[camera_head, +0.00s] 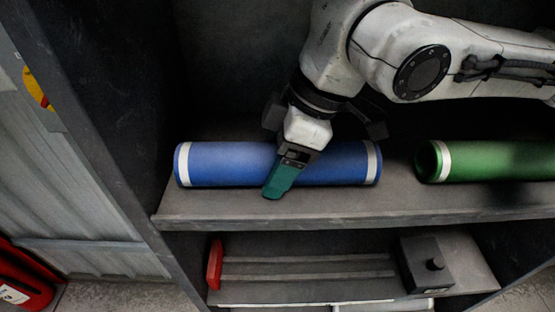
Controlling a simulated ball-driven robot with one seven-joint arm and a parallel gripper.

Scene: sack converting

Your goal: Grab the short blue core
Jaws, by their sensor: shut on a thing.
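A blue core (225,164) with a white band near each end lies on its side on the upper shelf, near the shelf's left end. My gripper (277,184) reaches down onto it from above, a little right of its middle. One teal finger shows in front of the core; the other finger is hidden behind it. The gripper is shut on the blue core, which appears to rest on or very close to the shelf.
A green core (500,160) with a white band lies to the right on the same shelf (350,205). A dark side panel (95,130) stands left. The lower shelf (300,290) holds a red piece (214,265) and a dark block with a knob (427,265). A red cylinder (22,280) stands lower left.

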